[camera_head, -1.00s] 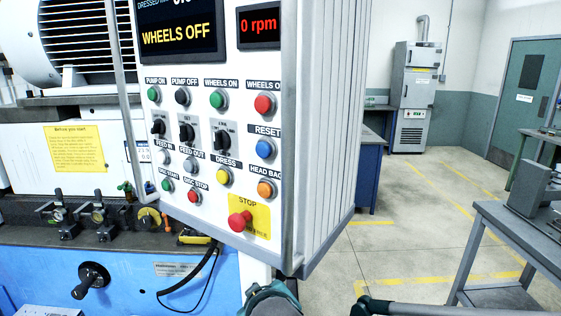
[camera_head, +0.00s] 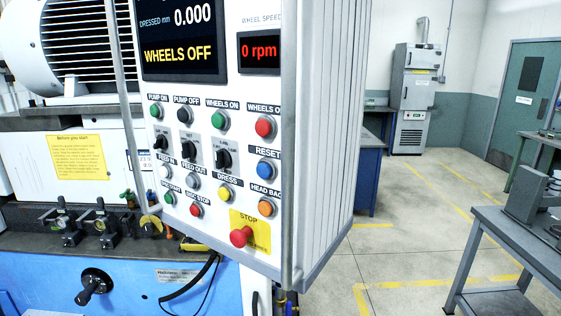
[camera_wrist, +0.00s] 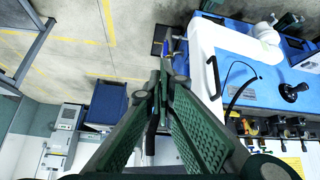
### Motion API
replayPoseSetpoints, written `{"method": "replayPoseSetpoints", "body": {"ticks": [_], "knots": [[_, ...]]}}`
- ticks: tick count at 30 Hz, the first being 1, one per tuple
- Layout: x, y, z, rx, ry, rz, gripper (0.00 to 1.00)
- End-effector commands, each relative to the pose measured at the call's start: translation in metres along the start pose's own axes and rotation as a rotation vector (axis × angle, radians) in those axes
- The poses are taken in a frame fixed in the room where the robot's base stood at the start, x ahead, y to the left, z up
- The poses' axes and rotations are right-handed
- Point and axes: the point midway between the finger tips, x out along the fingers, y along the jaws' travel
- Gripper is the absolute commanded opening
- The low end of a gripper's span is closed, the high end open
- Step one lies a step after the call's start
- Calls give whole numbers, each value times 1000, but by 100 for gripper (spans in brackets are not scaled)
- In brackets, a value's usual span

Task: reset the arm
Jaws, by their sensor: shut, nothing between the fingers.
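My gripper (camera_wrist: 161,78) shows in the wrist view. Its two dark green, ridged fingers run up from the bottom edge and meet at their tips near the middle. It is shut with nothing held. It hangs in free air, with the concrete floor and the side of the blue and white machine beyond the tips. My gripper is out of sight in the head view now.
A white control panel (camera_head: 222,155) with buttons, knobs and a red stop button (camera_head: 241,236) fills the head view's middle. It reads WHEELS OFF and 0 rpm. The blue machine base (camera_head: 140,277) is lower left. A grey table (camera_head: 490,238) stands right. Floor between is clear.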

Motion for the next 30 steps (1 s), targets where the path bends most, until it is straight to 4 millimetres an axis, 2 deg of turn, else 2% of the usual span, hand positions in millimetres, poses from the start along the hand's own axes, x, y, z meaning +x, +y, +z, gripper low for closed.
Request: {"method": "replayPoseSetpoints", "body": {"ticks": [9, 15, 21, 30], "knots": [[-52, 46, -28, 97, -25, 30, 0], [-77, 67, -42, 135, -34, 45, 0], [-88, 76, -47, 151, -37, 51, 0], [-88, 76, -47, 152, -37, 51, 0]]}}
